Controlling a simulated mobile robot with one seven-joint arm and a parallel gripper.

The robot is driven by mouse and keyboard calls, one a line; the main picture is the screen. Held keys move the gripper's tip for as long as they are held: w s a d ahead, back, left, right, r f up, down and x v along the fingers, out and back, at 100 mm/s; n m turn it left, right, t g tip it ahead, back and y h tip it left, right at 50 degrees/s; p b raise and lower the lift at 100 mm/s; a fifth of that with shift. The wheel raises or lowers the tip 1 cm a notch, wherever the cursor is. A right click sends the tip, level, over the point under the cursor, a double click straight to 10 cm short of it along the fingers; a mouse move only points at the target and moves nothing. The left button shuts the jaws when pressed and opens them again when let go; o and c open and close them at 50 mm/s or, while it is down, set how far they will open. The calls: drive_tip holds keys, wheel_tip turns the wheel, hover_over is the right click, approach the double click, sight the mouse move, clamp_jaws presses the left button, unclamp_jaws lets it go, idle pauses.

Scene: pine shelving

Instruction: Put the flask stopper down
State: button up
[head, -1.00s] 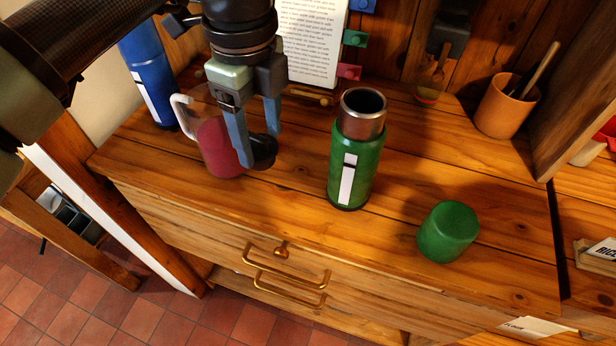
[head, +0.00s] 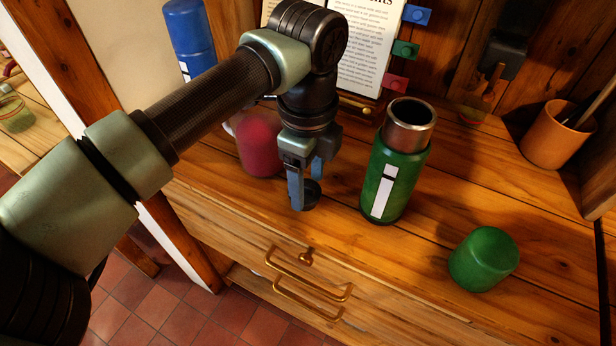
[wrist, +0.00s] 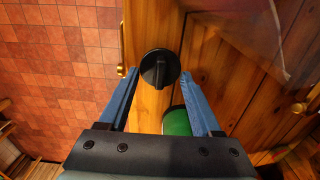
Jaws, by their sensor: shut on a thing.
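The flask stopper is a round black piece with a raised grip bar. In the head view the stopper (head: 312,194) is at the fingertips of my gripper (head: 305,190), low over the counter's front part. In the wrist view the stopper (wrist: 160,68) is between the blue fingertips (wrist: 159,74), which are shut on it. I cannot tell whether it touches the wood. The green flask (head: 378,180) stands upright and open to the right of my gripper, its steel neck bare. The flask's green body (wrist: 177,121) shows partly in the wrist view.
A green cup-shaped cap (head: 484,259) sits on the counter (head: 430,235) at the front right. A red mug (head: 258,150) stands behind my gripper, partly hidden. A blue bottle (head: 190,40), a page stand (head: 372,45) and a terracotta pot (head: 553,138) are farther back.

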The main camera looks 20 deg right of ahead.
sight(308, 185)
drive_tip(key=o, duration=1.3)
drive_tip(key=shift+f, duration=0.1)
wheel_tip(308, 185, up, 12)
drive_tip(key=shift+r+p, duration=0.2)
drive_tip(key=shift+p, duration=0.1)
drive_tip(key=shift+f, duration=0.1)
